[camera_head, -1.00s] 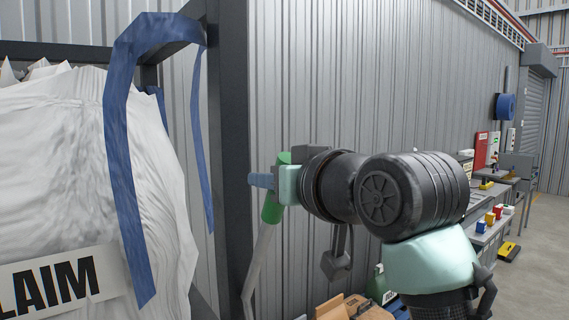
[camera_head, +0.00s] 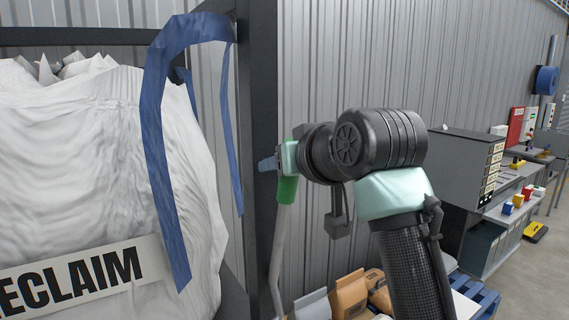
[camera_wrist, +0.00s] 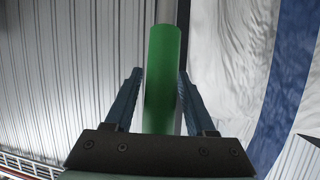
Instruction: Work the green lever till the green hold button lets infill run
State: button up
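The green lever (camera_head: 287,189) is a green grip on a pale rod that runs down in front of the dark frame post. It also shows in the wrist view as a green cylinder (camera_wrist: 163,66) between my two blue fingers. The rod's lower end is out of view. I cannot make out a green hold button; small control panels (camera_head: 531,122) on the far right wall are too small to read.
A white bulk bag (camera_head: 90,170) with a RECLAIM label and blue straps (camera_head: 160,160) hangs in a dark frame (camera_head: 262,120) at left. Brown sacks (camera_head: 350,295) stand below my arm. A grey cabinet (camera_head: 455,165) and a bench with coloured blocks (camera_head: 518,200) are at right.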

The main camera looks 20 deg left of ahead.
jog(key=shift+o, duration=0.5)
jog(key=shift+s+d, duration=0.15)
jog(key=b+v, duration=0.5)
jog(key=v, duration=0.7)
jog(key=shift+s+d+r, duration=0.15)
jog(key=shift+s, duration=0.1)
